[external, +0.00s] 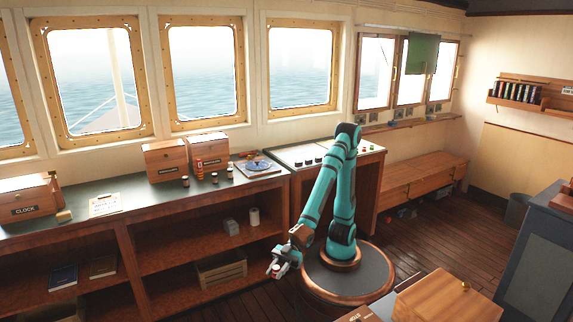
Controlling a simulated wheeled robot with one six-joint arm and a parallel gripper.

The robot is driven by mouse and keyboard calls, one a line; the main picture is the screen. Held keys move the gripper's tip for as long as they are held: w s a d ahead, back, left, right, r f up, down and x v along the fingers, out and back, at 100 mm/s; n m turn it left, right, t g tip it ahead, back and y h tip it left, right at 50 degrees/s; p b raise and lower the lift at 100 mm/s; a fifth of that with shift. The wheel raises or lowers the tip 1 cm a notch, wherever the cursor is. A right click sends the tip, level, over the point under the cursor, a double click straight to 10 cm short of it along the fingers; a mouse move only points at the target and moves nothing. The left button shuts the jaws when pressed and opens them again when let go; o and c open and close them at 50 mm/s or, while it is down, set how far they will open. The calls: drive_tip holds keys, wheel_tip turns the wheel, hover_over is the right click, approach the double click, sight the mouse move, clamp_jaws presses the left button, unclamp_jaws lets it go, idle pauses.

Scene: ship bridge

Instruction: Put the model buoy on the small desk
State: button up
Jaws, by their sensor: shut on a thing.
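My gripper (277,266) is low in front of the shelves, left of my round base. It is shut on a small red and white thing, which looks like the model buoy (275,271); the fingers hide part of it. It is held in the air, clear of the counter. A desk-like surface (372,315) shows only in part at the bottom edge, with a wooden box (450,300) on it. I cannot tell for sure whether it is the small desk.
A grey cabinet (535,255) stands at the right. The floor (430,240) behind my base is mostly clear.

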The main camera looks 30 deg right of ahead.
drive_tip(key=s+d+r+n+g+h, duration=0.3)
drive_tip(key=s+d, duration=0.8)
drive_tip(key=d, duration=0.4)
drive_tip(key=shift+s+d+n+g, duration=0.15)
drive_tip(key=shift+d+n+g, duration=0.15)
drive_tip(key=shift+g, duration=0.2)
drive_tip(key=s+d+n+g+h, duration=0.1)
drive_tip(key=s+d, duration=0.1)
drive_tip(key=d, duration=0.4)
drive_tip(key=s+d+r+n+g+h, duration=0.1)
drive_tip(key=s+d+h, duration=0.1)
drive_tip(key=d, duration=0.5)
drive_tip(key=s+d+r+n+g+h, duration=0.1)
drive_tip(key=d+n+h, duration=0.1)
drive_tip(key=d, duration=0.4)
drive_tip(key=shift+s+d+r, duration=0.15)
drive_tip(key=shift+s+d, duration=0.25)
drive_tip(key=r+x, duration=0.1)
drive_tip(key=x, duration=1)
drive_tip(key=r+x, duration=0.1)
drive_tip(key=x, duration=0.5)
drive_tip(key=shift+s+a+r, duration=0.1)
drive_tip(key=shift+s+r, duration=0.15)
drive_tip(key=shift+s, duration=0.3)
drive_tip(key=shift+f, duration=0.25)
drive_tip(key=shift+f, duration=0.15)
drive_tip(key=o, duration=1)
drive_tip(key=shift+o, duration=0.2)
